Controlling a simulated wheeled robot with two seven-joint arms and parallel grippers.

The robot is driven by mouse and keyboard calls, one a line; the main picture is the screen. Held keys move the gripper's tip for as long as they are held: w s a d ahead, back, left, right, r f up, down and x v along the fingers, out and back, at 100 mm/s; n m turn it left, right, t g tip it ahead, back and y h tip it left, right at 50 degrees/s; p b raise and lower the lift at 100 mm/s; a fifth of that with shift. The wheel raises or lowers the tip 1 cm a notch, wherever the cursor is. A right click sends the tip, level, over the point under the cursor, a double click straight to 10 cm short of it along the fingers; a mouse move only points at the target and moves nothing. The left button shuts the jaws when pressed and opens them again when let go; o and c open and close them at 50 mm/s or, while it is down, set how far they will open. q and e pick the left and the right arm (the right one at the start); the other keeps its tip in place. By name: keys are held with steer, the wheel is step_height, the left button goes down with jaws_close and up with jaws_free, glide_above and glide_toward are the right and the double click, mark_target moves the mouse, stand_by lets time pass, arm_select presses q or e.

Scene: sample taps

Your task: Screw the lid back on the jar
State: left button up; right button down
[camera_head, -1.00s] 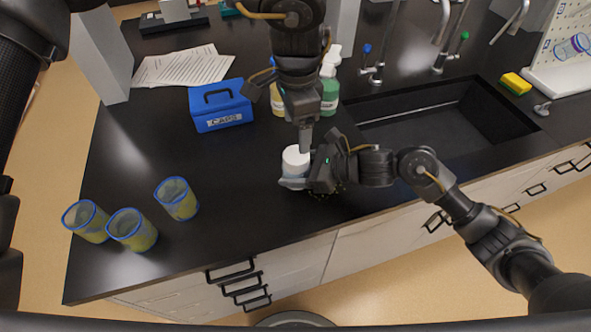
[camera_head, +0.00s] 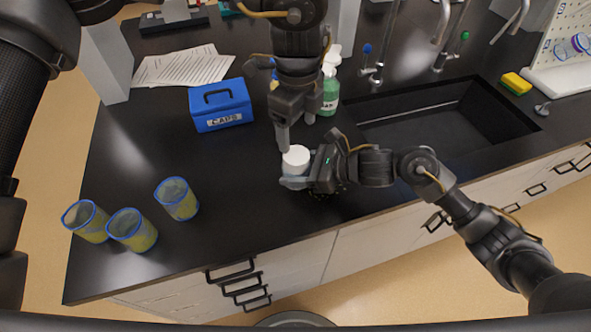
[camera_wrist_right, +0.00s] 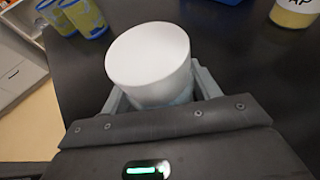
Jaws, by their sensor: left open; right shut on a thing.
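The white lid (camera_head: 296,157) sits on top of the jar, and it also shows large in the right wrist view (camera_wrist_right: 150,62). The jar (camera_wrist_right: 178,100) is mostly hidden under the lid and between the fingers; only a bluish strip shows. I cannot tell how tightly the lid sits. My right gripper (camera_head: 297,180) is shut on the jar from the right and holds it upright at the counter's front part. My left gripper (camera_head: 285,142) points down just above the lid, open, with one fingertip near the lid's back left edge.
A blue caps box (camera_head: 220,105) stands behind left, with papers (camera_head: 183,66) beyond. Several blue-rimmed cups, one of them here (camera_head: 177,199), stand at front left. A green bottle (camera_head: 329,92) stands behind my left gripper. The sink (camera_head: 440,118) lies right. The counter between cups and jar is clear.

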mark_target(296, 155)
arm_select(q)
steer(key=m, duration=0.3)
steer(key=shift+a, duration=0.1)
steer(key=shift+w+f, duration=0.1)
steer(key=shift+f, duration=3.9)
steer(key=c, duration=1)
steer(key=m, duration=0.3)
steer(key=shift+m, duration=0.3)
steer(key=shift+c, duration=0.3)
